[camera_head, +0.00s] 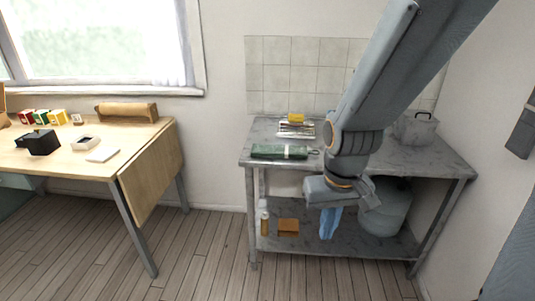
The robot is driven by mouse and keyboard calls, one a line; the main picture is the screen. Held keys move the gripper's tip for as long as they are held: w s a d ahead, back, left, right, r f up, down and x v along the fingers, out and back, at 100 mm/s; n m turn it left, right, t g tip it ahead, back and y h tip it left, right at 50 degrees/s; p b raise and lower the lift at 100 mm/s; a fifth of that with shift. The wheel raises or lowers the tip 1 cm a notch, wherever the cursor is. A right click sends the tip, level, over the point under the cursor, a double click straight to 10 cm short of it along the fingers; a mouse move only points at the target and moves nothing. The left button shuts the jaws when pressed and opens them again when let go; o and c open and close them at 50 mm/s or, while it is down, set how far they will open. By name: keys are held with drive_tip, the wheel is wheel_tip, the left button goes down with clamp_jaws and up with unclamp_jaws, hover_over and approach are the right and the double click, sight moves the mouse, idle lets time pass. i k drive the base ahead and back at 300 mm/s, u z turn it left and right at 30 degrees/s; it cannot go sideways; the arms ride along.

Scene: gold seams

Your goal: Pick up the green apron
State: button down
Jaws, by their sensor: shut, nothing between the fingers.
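The green apron (280,151) looks like a folded or rolled dark green bundle with a paler band near its right end. It lies flat near the front left edge of the grey marble-topped table (430,158). My gripper (342,193) is in front of the table, to the right of the apron, lower in the picture and apart from it. It is shut and empty. My arm hides part of the tabletop behind it.
A metal rack (296,130) with a yellow item (296,117) stands behind the apron. A grey pot (416,128) is at the back right. Below are a blue cloth (329,223), a gas cylinder (385,208) and a brown box (288,226). A wooden table (150,165) stands left; floor between is clear.

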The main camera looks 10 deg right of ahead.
sight(286, 152)
drive_tip(key=z, duration=0.25)
drive_tip(key=i, duration=1.35)
drive_tip(key=u, duration=0.4)
